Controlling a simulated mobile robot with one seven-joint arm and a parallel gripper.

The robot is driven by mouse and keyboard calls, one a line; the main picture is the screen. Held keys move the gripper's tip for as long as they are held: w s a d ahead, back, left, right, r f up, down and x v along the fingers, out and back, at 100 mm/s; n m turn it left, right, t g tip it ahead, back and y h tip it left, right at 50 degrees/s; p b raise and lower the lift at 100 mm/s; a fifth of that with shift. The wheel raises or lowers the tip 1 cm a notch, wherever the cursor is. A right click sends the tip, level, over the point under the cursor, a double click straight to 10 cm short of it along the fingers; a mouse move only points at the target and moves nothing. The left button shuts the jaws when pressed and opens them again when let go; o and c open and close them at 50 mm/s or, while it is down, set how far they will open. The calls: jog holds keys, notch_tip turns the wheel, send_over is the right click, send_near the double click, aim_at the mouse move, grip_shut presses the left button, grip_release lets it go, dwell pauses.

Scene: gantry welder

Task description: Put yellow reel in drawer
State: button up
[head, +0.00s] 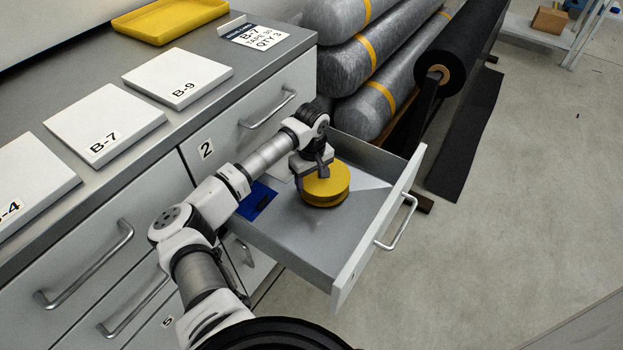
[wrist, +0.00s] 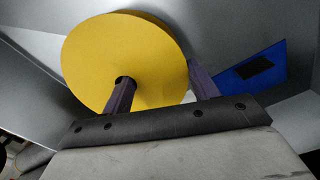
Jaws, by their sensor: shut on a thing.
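The yellow reel (head: 326,186) is a thick round disc, held over the open drawer (head: 286,236) in the head view. My gripper (head: 313,176) is shut on the reel, with my arm reaching in from the lower left. In the wrist view the reel (wrist: 125,60) fills the upper left, and the two fingers of my gripper (wrist: 160,88) are at its lower edge. The drawer is pulled out, with a grey floor and a white front with a bar handle. I cannot tell whether the reel touches the drawer floor.
A blue item (head: 257,200) with a dark patch lies in the drawer, left of the reel. The cabinet top (head: 217,50) holds white labelled boxes (head: 104,120) and a yellow tray (head: 172,17).

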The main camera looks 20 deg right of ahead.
jog(key=shift+f, duration=0.3)
jog(key=shift+f, duration=0.1)
jog(key=o, duration=1.3)
notch_tip(320, 180, up, 12)
jog(key=shift+r+b, duration=0.1)
jog(key=shift+b, duration=0.85)
